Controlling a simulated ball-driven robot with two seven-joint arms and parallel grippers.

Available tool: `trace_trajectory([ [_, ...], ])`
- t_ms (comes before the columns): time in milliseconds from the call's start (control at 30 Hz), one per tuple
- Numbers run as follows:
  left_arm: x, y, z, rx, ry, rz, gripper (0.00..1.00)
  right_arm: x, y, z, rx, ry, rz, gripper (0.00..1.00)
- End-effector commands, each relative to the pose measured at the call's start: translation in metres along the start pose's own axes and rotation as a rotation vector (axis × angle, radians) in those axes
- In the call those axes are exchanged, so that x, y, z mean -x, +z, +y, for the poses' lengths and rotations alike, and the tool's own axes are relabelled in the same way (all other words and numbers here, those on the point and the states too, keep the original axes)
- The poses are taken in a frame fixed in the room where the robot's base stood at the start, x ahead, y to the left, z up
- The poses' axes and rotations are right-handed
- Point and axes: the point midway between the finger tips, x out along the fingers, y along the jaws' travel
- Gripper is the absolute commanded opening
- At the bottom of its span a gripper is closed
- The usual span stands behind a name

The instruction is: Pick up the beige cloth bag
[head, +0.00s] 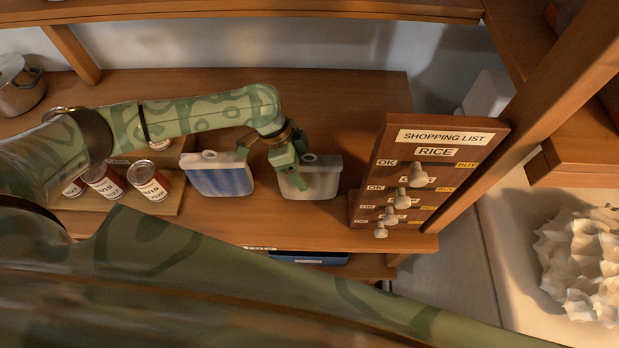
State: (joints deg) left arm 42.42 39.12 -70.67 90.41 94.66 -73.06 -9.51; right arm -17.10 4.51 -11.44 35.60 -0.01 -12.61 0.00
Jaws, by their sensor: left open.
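The beige cloth bag (323,185) stands upright on the wooden shelf, with a short neck on top. My left gripper (301,176) is open and comes down over the bag's upper left part, hiding some of it. I cannot tell whether the fingers touch the bag or sit on both sides of it. My right gripper is not in view.
A blue-and-white bag (218,178) stands close to the left of the gripper. Several cans (148,180) stand on a wooden riser further left. The shopping list board (420,175) with pegs rises to the right. A pot (18,87) sits far left.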

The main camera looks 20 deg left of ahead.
Motion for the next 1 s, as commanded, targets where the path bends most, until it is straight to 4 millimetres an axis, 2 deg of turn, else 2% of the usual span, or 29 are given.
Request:
trace_trajectory([
  [167,-0.001,0.0,0.0,0.0,-0.001,0.0,0.64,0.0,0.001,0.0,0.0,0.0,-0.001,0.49],
  [200,-0.001,0.0,0.0,0.0,-0.001,0.0,0.61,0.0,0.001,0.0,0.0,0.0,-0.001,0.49],
  [367,0.0,0.0,0.0,0.0,-0.001,0.0,0.16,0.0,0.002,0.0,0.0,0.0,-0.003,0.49],
  [400,0.0,0.0,0.0,0.0,-0.001,0.0,0.13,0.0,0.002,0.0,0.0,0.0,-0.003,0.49],
  [767,0.004,-0.002,0.001,-0.001,-0.001,0.0,0.13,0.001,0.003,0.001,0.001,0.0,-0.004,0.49],
  [967,0.032,-0.013,0.005,-0.004,-0.003,0.002,0.13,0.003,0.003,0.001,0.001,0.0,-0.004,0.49],
  [1000,0.041,-0.01,0.013,-0.003,-0.003,0.0,0.13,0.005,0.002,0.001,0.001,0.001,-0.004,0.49],
])
